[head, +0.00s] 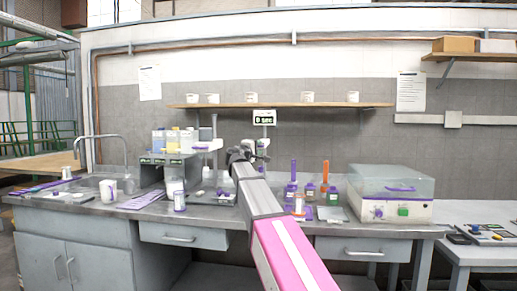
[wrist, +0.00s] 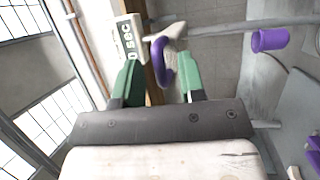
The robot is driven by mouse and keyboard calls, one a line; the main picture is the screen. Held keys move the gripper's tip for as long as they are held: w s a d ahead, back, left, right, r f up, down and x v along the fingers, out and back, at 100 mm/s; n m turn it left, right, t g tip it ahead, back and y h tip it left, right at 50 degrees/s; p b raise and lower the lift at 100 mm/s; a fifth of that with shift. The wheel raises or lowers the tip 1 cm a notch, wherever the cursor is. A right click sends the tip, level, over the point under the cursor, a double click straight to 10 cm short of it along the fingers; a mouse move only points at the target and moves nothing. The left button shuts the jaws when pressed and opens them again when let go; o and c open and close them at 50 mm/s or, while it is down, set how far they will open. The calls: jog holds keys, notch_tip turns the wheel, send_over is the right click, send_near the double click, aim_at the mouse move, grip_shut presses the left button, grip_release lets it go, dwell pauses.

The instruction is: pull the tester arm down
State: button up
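In the wrist view, a curved purple handle (wrist: 163,66) hangs from a pale end piece (wrist: 170,36), which looks like the end of the tester arm. My gripper (wrist: 158,75) is open, with one green finger on each side of the purple handle. A sign reading "0 SEC" (wrist: 129,40) is beyond the left finger. In the head view the sign (head: 264,117) stands above the bench at the centre. My arm and gripper (head: 240,155) hide much of the tester below it.
The metal bench (head: 100,208) holds a sink on the left, a large box machine (head: 390,195) on the right, and purple and orange brushes or bottles (head: 308,190) between. A wall shelf (head: 280,105) with several cups runs behind. A purple cylinder (wrist: 270,40) shows in the wrist view.

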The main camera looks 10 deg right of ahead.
jog(key=shift+w+d+r, duration=0.1)
jog(key=shift+w+d, duration=0.25)
jog(key=shift+w, duration=0.05)
grip_shut()
notch_tip(320, 180, down, 12)
dwell(0.3)
jog(key=shift+s, duration=0.1)
grip_release()
jog(key=shift+a, duration=0.1)
jog(key=v, duration=1)
jog(key=shift+s+a, duration=0.2)
jog(key=shift+s, duration=0.05)
dwell(0.4)
